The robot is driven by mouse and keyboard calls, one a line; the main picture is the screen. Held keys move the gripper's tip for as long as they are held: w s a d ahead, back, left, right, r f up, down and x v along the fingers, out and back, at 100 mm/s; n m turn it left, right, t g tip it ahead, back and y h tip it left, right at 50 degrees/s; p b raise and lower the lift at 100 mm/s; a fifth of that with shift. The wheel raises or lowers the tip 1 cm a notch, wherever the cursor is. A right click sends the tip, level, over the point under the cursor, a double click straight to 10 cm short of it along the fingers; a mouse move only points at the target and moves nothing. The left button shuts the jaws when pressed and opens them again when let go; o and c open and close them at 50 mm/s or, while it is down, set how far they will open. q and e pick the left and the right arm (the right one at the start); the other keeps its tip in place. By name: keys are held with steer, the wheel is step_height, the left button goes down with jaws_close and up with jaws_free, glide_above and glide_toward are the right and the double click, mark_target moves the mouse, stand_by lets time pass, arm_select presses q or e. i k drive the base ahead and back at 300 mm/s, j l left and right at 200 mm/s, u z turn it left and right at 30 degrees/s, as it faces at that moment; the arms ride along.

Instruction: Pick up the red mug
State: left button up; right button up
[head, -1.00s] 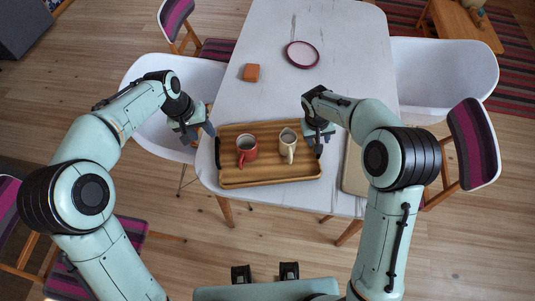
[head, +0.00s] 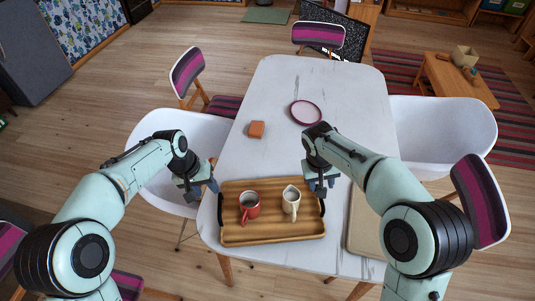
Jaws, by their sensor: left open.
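The red mug (head: 249,206) stands upright in the left half of a wooden tray (head: 272,236), with its handle toward the near side. A cream mug or small jug (head: 291,201) stands to its right in the same tray. My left gripper (head: 206,189) is open and empty, just left of the tray and apart from the red mug. My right gripper (head: 319,187) is near the tray's right end, beside its dark handle. Its fingers are partly hidden by the wrist, so I cannot tell whether they are open.
The tray lies on a white table (head: 283,95). A terracotta block (head: 256,129) and a plate with a dark pink rim (head: 306,112) lie farther back. A beige board (head: 366,225) is at the right. White chairs (head: 440,130) flank the table.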

mark_target(249, 200)
steer(key=k, duration=1)
